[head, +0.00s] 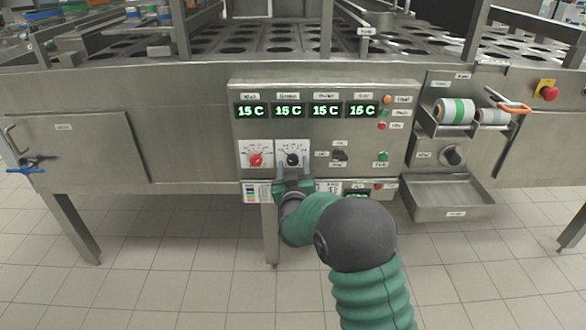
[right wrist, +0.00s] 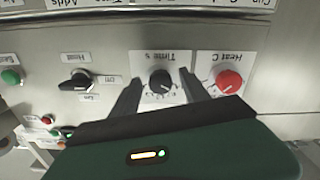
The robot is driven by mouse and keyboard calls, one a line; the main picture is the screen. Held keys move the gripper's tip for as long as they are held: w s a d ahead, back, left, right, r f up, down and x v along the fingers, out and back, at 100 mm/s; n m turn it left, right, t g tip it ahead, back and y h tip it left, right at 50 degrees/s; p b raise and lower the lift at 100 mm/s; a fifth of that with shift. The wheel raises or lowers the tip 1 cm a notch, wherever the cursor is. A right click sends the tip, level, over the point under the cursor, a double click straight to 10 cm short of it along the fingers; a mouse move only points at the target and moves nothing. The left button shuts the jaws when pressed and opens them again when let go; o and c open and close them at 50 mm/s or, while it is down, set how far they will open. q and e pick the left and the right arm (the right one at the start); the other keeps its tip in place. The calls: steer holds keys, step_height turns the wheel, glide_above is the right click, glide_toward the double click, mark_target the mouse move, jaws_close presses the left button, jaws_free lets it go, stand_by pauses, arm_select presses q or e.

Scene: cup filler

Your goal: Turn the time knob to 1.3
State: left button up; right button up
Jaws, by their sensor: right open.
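The time knob (head: 292,159) is a small black dial on a white plate on the machine's front panel. In the right wrist view, which is upside down, the time knob (right wrist: 160,82) sits under its "Time" label. My right gripper (head: 293,178) is open just in front of and below the knob. In the right wrist view the open fingers of this gripper (right wrist: 159,80) stand one on each side of the knob, with gaps showing. The knob's exact setting is too small to read. My left gripper is not in view.
A red heat knob (head: 256,160) is close beside the time knob; it also shows in the right wrist view (right wrist: 229,82). A black selector switch (head: 339,155) and a green button (head: 383,157) are to the right.

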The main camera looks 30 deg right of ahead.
jaws_close()
steer(key=shift+m, duration=0.4)
steer(key=m, duration=0.3)
steer(key=shift+a+m, duration=0.1)
steer(key=shift+m, duration=0.3)
steer(key=m+b, duration=0.1)
steer(key=m, duration=0.3)
steer(key=shift+f+m, duration=0.1)
steer(key=shift+m, duration=0.2)
steer(key=m+b, duration=0.2)
steer(key=m, duration=0.2)
steer(key=m+b, duration=0.1)
steer(key=m, duration=0.3)
steer(key=shift+b, duration=0.3)
steer(key=shift+m, duration=0.4)
